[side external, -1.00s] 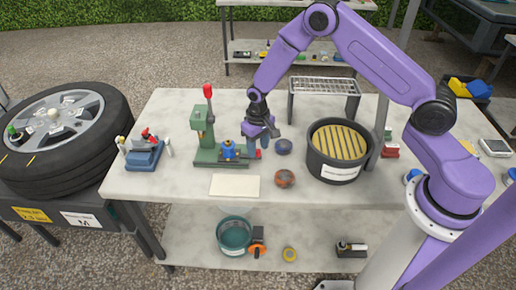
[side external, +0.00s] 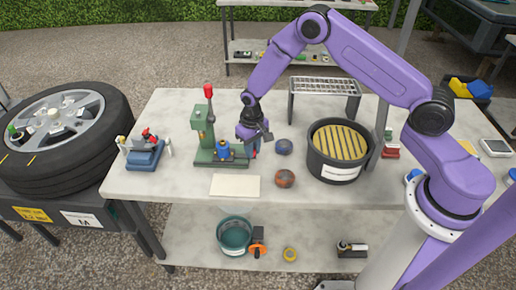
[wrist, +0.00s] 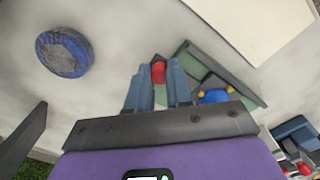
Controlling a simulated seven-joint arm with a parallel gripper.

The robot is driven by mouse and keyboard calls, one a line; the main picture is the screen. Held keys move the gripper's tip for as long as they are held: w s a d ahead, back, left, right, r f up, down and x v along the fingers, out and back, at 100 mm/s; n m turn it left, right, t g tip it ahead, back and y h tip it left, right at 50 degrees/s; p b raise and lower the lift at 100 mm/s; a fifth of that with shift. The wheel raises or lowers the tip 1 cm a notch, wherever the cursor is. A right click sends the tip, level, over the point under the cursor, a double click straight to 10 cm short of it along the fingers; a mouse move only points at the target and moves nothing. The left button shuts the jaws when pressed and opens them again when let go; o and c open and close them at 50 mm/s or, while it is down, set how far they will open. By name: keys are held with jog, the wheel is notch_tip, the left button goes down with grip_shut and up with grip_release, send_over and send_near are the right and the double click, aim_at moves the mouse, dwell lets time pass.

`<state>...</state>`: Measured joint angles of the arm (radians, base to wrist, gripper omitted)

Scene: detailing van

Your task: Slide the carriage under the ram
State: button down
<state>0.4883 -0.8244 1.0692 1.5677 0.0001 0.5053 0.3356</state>
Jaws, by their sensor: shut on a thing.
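A green press (side external: 203,135) with a red-knobbed lever stands on the left half of the table. On its base sits the carriage, carrying a blue part with yellow (side external: 223,150); it shows partly in the wrist view (wrist: 214,96), behind my finger mount. The carriage's red handle (wrist: 158,72) lies between my fingers. My gripper (side external: 257,144) is shut on this handle at the right end of the press base. Exactly how the blue part lines up with the ram cannot be told.
A cream card (side external: 235,185) lies in front. A black tub (side external: 335,172) and a wire rack (side external: 325,87) stand further right. A blue fixture (side external: 144,157) stands left, with clear table between.

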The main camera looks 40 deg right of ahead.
aim_at(234, 155)
jog(key=w+a, duration=0.4)
jog(key=shift+w+a, duration=0.2)
jog(key=c, duration=1)
grip_release()
jog(key=shift+r, duration=0.1)
notch_tip(234, 155, up, 17)
jog(key=shift+r, duration=0.15)
